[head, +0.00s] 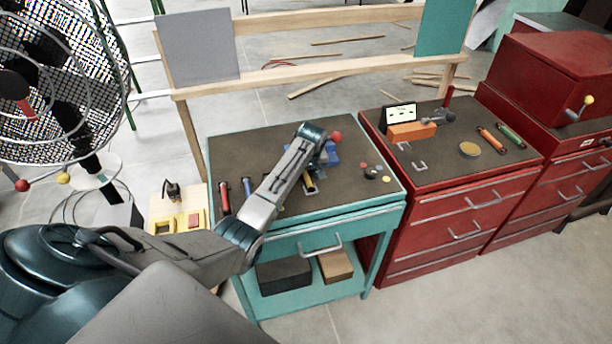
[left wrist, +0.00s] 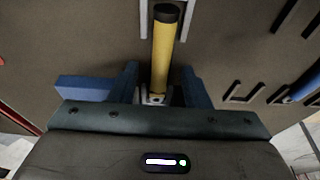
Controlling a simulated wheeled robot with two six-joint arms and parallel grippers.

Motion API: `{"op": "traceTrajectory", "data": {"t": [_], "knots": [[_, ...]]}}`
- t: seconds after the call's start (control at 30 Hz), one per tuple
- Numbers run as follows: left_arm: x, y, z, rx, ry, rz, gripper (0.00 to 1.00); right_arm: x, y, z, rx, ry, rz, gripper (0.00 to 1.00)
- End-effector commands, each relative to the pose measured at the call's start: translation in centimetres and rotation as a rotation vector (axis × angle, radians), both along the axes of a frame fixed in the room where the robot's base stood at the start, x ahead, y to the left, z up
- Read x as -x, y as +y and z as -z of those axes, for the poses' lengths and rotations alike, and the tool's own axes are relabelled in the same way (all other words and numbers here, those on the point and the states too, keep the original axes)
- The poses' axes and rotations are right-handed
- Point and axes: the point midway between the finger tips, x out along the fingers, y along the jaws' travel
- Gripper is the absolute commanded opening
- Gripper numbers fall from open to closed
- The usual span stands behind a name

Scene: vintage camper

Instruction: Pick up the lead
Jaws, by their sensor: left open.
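I cannot tell for sure which thing is the lead. A small black plug-like piece with a thin cord (head: 172,189) stands on the pale wooden board left of the teal bench. A thin red cord (head: 285,64) lies on the floor beyond the wooden rail. My left gripper (head: 325,158) is over the teal bench top (head: 340,195), pointing down and open. In the left wrist view a yellow-handled tool (left wrist: 163,55) shows between the blue fingers; I cannot tell if they touch it. It also shows in the head view (head: 310,183). My right gripper is not in view.
Red-handled (head: 224,198) and blue-handled (head: 248,188) tools lie at the bench's left. Small knobs (head: 374,172) sit at its right. A red cabinet (head: 440,215) adjoins on the right. A large wire-caged fan (head: 55,75) stands at the left. Wood strips lie on the floor behind.

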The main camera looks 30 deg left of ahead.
Motion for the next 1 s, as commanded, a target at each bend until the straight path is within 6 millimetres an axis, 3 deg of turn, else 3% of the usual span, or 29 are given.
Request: {"op": "traceTrajectory", "data": {"t": [0.03, 0.27, 0.67, 0.93, 1.0], "knots": [[0.0, 0.0, 0.0, 0.000, 0.000, 0.000, 0.43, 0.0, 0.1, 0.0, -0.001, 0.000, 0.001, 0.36], [0.0, 0.0, 0.0, 0.000, 0.000, 0.000, 0.00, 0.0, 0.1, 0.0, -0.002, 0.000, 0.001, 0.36], [-0.1, 0.0, -0.4, -0.001, -0.002, 0.000, 0.00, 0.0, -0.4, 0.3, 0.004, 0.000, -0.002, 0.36], [-0.2, 0.0, -3.5, 0.000, -0.007, 0.000, 0.00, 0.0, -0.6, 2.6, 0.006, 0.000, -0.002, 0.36], [1.0, -0.7, -3.4, 0.000, 0.000, 0.002, 0.00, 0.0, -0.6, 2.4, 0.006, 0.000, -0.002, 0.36]]}}
